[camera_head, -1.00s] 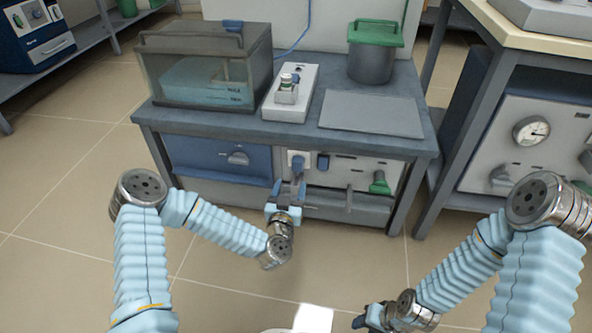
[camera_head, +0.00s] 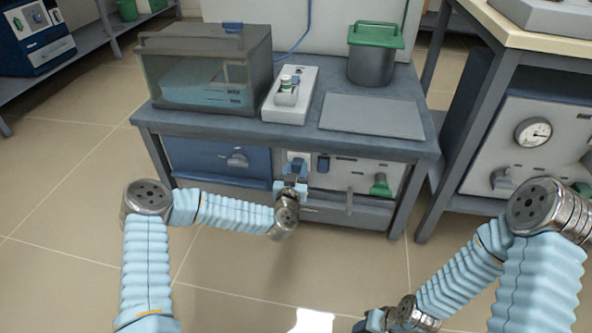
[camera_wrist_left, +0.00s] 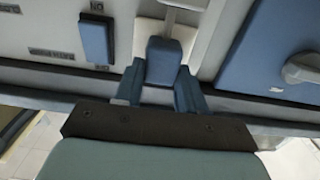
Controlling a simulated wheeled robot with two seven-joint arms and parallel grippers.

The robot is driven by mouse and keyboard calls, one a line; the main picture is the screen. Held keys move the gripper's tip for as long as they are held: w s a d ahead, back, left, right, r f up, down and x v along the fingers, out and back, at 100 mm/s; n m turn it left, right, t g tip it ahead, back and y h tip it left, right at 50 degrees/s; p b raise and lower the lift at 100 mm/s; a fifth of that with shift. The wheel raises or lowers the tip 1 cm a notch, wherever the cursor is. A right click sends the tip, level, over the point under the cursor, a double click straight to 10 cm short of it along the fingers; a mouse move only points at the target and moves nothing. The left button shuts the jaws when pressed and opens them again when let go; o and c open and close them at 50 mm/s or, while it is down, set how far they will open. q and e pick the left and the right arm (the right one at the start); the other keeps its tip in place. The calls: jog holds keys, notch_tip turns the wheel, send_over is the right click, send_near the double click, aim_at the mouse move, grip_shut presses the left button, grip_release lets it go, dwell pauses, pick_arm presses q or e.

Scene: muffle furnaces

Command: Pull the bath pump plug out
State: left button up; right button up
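The bath pump plug is the blue block (camera_wrist_left: 164,60) in front of a pale socket plate (camera_wrist_left: 200,60) in the left wrist view. In the head view the socket plate (camera_head: 297,160) is on the bench front, and the plug is mostly hidden by my gripper. My left gripper (camera_head: 292,184) is at the plug. In the left wrist view its two blue fingers (camera_wrist_left: 161,82) are spread, one on each side of the plug; I cannot tell whether they touch it. My right gripper (camera_head: 374,320) is low at the bottom edge, far from the bench, its fingers unclear.
A blue rocker switch (camera_head: 323,164) sits right of the socket, with a green knob (camera_head: 380,185) further right. Above are a water bath (camera_head: 205,75), a white device (camera_head: 290,97) and a green-lidded pot (camera_head: 372,60). The floor before the bench is clear.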

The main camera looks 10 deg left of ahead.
pick_arm(q)
grip_shut()
jog(key=shift+s+d+r+p, duration=0.1)
jog(key=shift+s+p, duration=0.45)
jog(key=shift+s, duration=1.2)
jog(key=shift+s+f, duration=0.2)
jog(key=shift+s, duration=0.05)
jog(key=o, duration=0.5)
grip_release()
jog(key=shift+r, duration=0.1)
jog(key=s+p, duration=0.1)
jog(key=s, duration=1.3)
jog(key=shift+w, duration=0.1)
